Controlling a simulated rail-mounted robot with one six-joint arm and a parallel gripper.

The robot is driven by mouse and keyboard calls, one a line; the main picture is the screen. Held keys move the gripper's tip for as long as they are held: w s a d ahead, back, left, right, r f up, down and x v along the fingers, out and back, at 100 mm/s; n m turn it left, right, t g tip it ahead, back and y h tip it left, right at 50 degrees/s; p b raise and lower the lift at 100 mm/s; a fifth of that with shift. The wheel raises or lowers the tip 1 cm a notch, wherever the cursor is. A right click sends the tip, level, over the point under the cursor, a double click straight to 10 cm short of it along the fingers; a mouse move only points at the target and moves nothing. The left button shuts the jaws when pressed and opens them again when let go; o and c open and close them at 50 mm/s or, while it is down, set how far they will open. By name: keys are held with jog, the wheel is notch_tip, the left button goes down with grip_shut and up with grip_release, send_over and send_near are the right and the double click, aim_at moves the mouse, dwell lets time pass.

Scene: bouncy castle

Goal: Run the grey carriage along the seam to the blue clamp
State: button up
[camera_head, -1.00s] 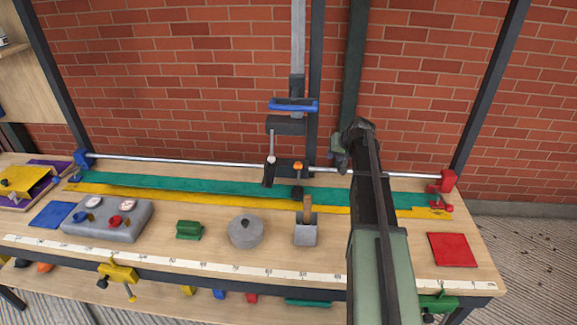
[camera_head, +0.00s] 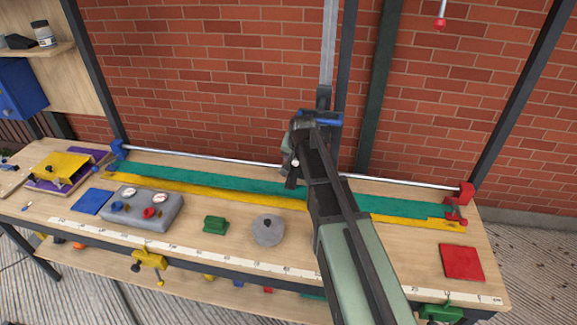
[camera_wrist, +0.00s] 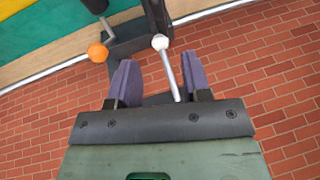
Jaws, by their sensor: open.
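The dark grey carriage (camera_wrist: 130,45) sits on the silver rail over the seam of the green and yellow strips. It has an orange knob (camera_wrist: 97,53) and a lever (camera_wrist: 171,78) with a white knob (camera_wrist: 160,42). In the wrist view my gripper (camera_wrist: 157,62) is open, with the lever between its purple fingers, nearer the right one; contact is unclear. In the head view my arm hides most of the carriage, but the white knob (camera_head: 295,161) shows. The blue clamp (camera_head: 118,150) is at the rail's left end, well left of the carriage.
The rail (camera_head: 200,157) is clear leftward. The green strip (camera_head: 220,180) and yellow strip (camera_head: 190,186) lie below it. A red clamp (camera_head: 466,194) ends the rail at right. A gauge box (camera_head: 150,210), green block (camera_head: 215,225) and grey round pot (camera_head: 268,230) stand in front.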

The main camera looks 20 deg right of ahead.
aim_at(291, 172)
jog(key=b+x, duration=0.9)
jog(key=x, duration=0.1)
jog(key=shift+d+f, duration=0.1)
jog(key=shift+f, duration=0.15)
jog(key=shift+w+f+b, duration=0.2)
jog(key=shift+f+b, duration=0.1)
jog(key=shift+b, duration=0.1)
jog(key=shift+r, duration=0.15)
grip_shut()
